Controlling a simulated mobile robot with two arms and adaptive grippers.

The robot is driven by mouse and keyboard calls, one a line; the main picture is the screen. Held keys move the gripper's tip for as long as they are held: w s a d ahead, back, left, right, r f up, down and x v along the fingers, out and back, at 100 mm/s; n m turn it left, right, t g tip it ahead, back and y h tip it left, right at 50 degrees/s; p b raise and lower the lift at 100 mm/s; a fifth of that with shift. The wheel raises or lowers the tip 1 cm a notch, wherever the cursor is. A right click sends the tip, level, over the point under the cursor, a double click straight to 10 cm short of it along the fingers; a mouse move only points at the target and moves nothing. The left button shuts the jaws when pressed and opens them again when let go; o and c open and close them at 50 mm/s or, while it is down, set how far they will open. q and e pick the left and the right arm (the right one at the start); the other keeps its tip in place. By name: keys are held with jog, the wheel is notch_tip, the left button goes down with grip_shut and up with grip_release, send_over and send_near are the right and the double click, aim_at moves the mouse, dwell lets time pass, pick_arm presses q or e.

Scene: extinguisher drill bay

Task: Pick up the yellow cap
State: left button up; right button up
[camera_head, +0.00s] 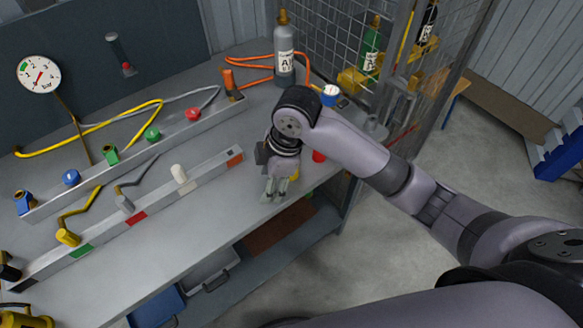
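A small yellow item, probably the yellow cap (294,174), shows on the bench just right of my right gripper. It is mostly hidden behind the gripper, so its shape is unclear. My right gripper (275,190) points down over the bench near its front edge. Its two pale fingertips look apart, with nothing visible between them. I cannot tell whether it touches the yellow item. My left gripper is not in view.
A red item (318,156) stands beside my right arm. A rail with colored blocks (136,218) lies left of the gripper. A grey cylinder (284,55) stands at the back before a wire mesh cage. Yellow and orange hoses lie on the bench.

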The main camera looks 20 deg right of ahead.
jog(key=w+d+r+n+g+h, duration=0.1)
jog(key=w+d+r+n+h, duration=0.3)
jog(key=d+r, duration=0.5)
jog(key=shift+y, duration=0.6)
jog(key=f, duration=0.3)
jog(key=w+a+f, duration=0.1)
jog(key=f, duration=0.3)
jog(key=f+p, duration=0.1)
jog(key=f, duration=0.2)
jog(key=shift+w+a+f, duration=0.15)
jog(key=shift+w+a, duration=0.15)
jog(key=shift+a, duration=0.1)
jog(key=shift+w+f+p, duration=0.2)
jog(key=shift+f+p, duration=0.1)
jog(key=shift+f, duration=1.05)
jog(key=shift+w+f+p, duration=0.2)
jog(key=shift+f+p, duration=0.1)
jog(key=shift+f, duration=1)
jog(key=shift+c, duration=0.3)
jog(key=c, duration=0.9)
jog(key=shift+r, duration=0.1)
notch_tip(320, 180, up, 20)
jog(key=b, duration=0.1)
